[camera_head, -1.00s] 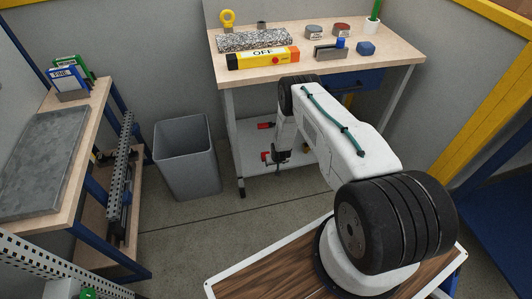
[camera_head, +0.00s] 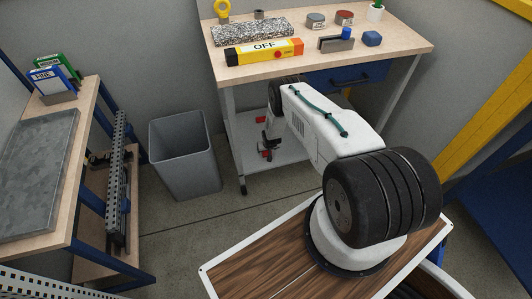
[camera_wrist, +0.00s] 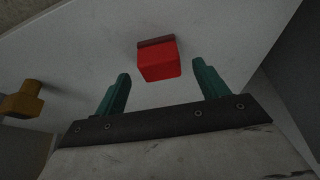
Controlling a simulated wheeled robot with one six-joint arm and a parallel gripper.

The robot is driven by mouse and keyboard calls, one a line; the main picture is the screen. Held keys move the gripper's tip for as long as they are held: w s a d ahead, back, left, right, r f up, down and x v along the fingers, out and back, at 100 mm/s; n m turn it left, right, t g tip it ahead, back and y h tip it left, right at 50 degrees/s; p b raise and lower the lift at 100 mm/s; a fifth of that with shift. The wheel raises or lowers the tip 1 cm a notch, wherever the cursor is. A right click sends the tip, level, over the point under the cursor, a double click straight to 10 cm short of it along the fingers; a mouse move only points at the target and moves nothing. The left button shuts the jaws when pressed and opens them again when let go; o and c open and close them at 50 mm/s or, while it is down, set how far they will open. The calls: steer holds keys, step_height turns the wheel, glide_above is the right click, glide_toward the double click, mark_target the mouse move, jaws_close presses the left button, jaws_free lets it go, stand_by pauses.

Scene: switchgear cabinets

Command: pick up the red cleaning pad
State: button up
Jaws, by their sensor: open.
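The red cleaning pad (camera_wrist: 159,62) shows in the wrist view as a small red block with a darker red edge, on a pale surface. My gripper (camera_wrist: 162,76) is open with its two green fingers apart, one on each side of the pad's line. The pad appears ahead of and between the fingertips, with gaps at both sides; nothing is held. In the head view, small red items (camera_head: 261,120) show on the lower shelf (camera_head: 290,150) of the workbench; I cannot tell which is the pad. My arm reaches down there and hides part of the shelf.
A yellow-brown object (camera_wrist: 22,100) lies left of my gripper in the wrist view. The workbench (camera_head: 400,48) top with several items, including a yellow OFF bar (camera_head: 264,51), stands above the shelf. A grey bin (camera_head: 185,155) is left of it. A side bench (camera_head: 75,150) stands further left.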

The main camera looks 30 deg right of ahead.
steer(key=shift+x, duration=1.55)
steer(key=c, duration=1.1)
steer(key=shift+r, duration=0.15)
steer(key=shift+r, duration=0.55)
steer(key=v, duration=0.2)
steer(key=shift+s+d+r, duration=0.1)
steer(key=shift+s+r, duration=0.1)
steer(key=s, duration=0.5)
steer(key=s+r, duration=0.1)
steer(key=s, duration=0.9)
steer(key=shift+r, duration=0.2)
